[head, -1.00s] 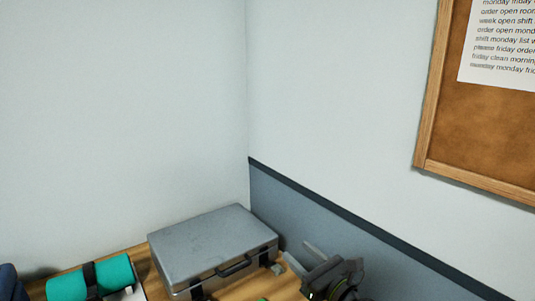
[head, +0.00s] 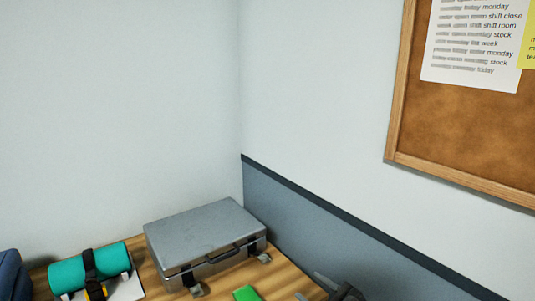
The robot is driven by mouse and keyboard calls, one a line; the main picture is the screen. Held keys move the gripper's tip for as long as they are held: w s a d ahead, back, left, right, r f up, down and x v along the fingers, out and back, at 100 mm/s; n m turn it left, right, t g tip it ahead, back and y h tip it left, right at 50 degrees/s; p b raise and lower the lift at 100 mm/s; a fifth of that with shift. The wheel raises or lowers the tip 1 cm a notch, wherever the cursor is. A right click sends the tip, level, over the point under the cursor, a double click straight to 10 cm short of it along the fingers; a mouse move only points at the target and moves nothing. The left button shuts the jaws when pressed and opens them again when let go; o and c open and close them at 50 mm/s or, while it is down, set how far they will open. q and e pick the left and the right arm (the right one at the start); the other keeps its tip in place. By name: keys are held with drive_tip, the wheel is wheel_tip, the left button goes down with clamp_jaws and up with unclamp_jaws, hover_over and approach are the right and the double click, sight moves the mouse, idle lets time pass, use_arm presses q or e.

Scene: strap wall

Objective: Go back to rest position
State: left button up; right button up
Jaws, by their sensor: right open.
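My right gripper (head: 318,287) shows at the bottom edge, right of centre, in the head view. Its grey fingers are apart and hold nothing that I can see; most of it is cut off by the frame edge. It is to the right of a green object and in front of the grey case. My left gripper is not in view.
A grey metal case (head: 200,235) with a dark handle lies on the wooden table (head: 278,280) in the corner. A teal roll (head: 108,260) with a black strap is at left, beside a dark blue object (head: 12,276). A green object (head: 246,293) lies in front. A corkboard (head: 450,130) hangs at right.

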drive_tip(key=s+d+f+n+g+h, duration=0.2)
drive_tip(key=s+d+f+n+h, duration=0.1)
drive_tip(key=s+d+f+n, duration=0.4)
drive_tip(key=s+d+f+n+g+h, duration=0.3)
drive_tip(key=s+n, duration=0.2)
drive_tip(key=s, duration=0.4)
drive_tip(key=s+d+f+n+g+h, duration=0.2)
drive_tip(key=s+d+f+n, duration=0.35)
drive_tip(key=s, duration=0.25)
drive_tip(key=s+d+n+g+h, duration=0.3)
drive_tip(key=s+d+n, duration=0.25)
drive_tip(key=s, duration=0.45)
wheel_tip(320, 180, down, 23)
drive_tip(key=g, duration=0.1)
drive_tip(key=s+a+f+g, duration=0.1)
drive_tip(key=s+f, duration=1.4)
drive_tip(key=f, duration=0.2)
drive_tip(key=shift+f+g, duration=0.2)
drive_tip(key=shift+g, duration=0.1)
drive_tip(key=shift+s, duration=0.1)
